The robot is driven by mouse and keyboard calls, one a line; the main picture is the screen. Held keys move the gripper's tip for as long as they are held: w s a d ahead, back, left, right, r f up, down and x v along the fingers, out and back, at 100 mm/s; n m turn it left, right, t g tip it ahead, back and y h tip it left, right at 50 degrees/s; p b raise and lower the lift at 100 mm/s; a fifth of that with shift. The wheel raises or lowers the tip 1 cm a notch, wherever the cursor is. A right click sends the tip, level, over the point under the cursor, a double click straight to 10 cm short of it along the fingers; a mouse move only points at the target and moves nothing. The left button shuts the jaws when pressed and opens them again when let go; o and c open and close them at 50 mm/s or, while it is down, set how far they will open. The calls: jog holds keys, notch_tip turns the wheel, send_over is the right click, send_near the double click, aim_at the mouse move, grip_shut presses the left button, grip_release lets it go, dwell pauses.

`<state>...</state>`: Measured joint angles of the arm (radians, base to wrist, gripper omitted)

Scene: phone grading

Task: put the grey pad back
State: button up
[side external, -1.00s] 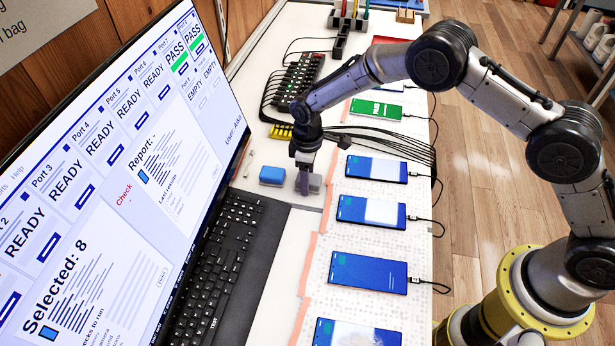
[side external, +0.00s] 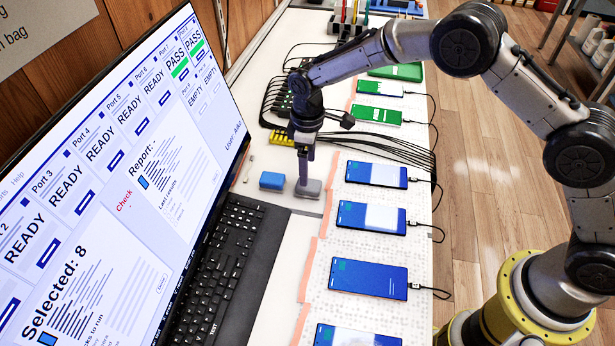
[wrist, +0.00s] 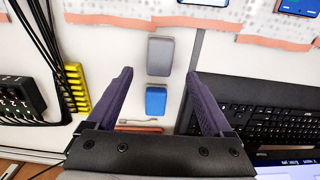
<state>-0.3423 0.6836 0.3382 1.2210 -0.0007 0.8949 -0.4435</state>
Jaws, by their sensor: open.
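The grey pad (side external: 308,188) lies flat on the white table, just right of a blue block. In the wrist view the grey pad (wrist: 160,56) is in the upper middle, just above the blue block (wrist: 156,100), with a small gap between them. My gripper (side external: 304,180) is directly over the grey pad in the side view, fingertips close to its top. In the wrist view my gripper (wrist: 160,72) is open, its two dark fingers spread on either side with nothing held between them. Whether the fingertips touch the pad cannot be told.
A black keyboard (side external: 222,260) and a large monitor (side external: 110,180) stand at left. Phones on white mats, including one near phone (side external: 376,173), line the right side. A yellow connector block (side external: 282,136) and black cables lie behind the pad.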

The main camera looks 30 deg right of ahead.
jog(key=s+d+r+m+t, duration=0.1)
jog(key=s+d+r, duration=0.25)
jog(key=r, duration=0.35)
jog(key=s+d+r+m+t, duration=0.1)
jog(key=s+d+r+m, duration=0.2)
jog(key=r, duration=0.5)
jog(key=s+d+r, duration=0.4)
jog(key=s+r, duration=0.1)
jog(key=r, duration=0.2)
jog(key=s+d+m+t, duration=0.1)
jog(key=s+d+m, duration=0.1)
jog(key=s, duration=0.9)
jog(key=s+d+r+m+t, duration=0.1)
jog(key=s+d, duration=0.4)
jog(key=s, duration=0.6)
jog(key=shift+s+d+r+m+t, duration=0.25)
jog(key=shift+m+t, duration=0.55)
jog(key=shift+m, duration=0.2)
